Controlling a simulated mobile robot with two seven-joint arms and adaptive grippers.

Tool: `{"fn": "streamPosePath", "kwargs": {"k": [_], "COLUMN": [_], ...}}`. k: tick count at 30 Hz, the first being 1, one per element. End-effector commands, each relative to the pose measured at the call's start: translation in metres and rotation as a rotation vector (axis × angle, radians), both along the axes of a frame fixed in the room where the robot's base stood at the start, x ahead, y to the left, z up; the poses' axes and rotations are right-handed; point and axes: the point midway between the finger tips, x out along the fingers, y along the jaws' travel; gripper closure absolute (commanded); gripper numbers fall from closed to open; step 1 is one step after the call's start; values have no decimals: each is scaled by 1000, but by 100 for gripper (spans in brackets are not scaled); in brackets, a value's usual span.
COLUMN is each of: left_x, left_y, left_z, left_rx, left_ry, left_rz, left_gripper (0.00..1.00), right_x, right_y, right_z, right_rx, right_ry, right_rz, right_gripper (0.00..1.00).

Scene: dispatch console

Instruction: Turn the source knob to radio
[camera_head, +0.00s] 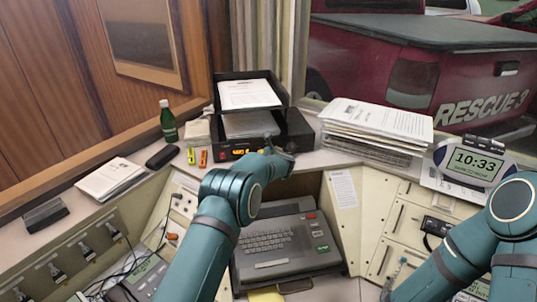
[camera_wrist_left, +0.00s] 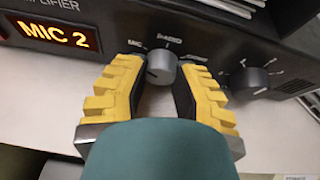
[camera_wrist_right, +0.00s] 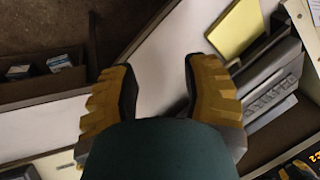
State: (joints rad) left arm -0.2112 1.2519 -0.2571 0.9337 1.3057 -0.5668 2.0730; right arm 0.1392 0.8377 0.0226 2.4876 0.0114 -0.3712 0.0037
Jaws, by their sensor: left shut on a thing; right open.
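The source knob (camera_wrist_left: 162,68) is a grey round knob on the front of the black amplifier (camera_wrist_left: 225,32). A RADIO label is above it and a MIC label is at its upper left. The amplifier's lit display (camera_wrist_left: 55,36) reads MIC 2. My left gripper (camera_wrist_left: 160,85) has its yellow fingers on both sides of the knob and is shut on it. In the head view the amplifier (camera_head: 298,132) stands on the ledge, and my left arm hides the knob.
A second dark knob (camera_wrist_left: 256,80) sits just right of the source knob. A paper tray (camera_head: 285,97) stands on the amplifier. A paper stack (camera_head: 375,118), a clock (camera_head: 475,162) and a green bottle (camera_head: 168,122) share the ledge. A keyboard unit (camera_head: 285,262) lies below.

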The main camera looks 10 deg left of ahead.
Motion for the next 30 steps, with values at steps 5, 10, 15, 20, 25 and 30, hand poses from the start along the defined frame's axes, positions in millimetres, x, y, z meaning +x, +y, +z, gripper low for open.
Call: {"fn": "streamPosePath", "kwargs": {"k": [5,10,15,20,25,30], "left_x": [0,0,0,0,0,0], "left_y": [0,0,-1,0,0,0], "left_z": [-1,-1,-3,-4,-4,-2], "left_rx": [2,64,191,320,424,459], "left_ry": [2,25,80,134,178,195], "left_rz": [0,0,0,1,1,1], "left_gripper": [100,100,100,100,100,100], "right_x": [0,0,0,0,0,1], "right_y": [0,0,0,1,1,1], "right_z": [0,-2,-9,-20,-28,-30], "right_rx": [0,0,-1,-4,-5,-6], "right_ry": [0,0,0,1,1,1], "right_rz": [0,0,0,-1,-1,-1], "right_gripper": [53,53,53,53,53,53]}}
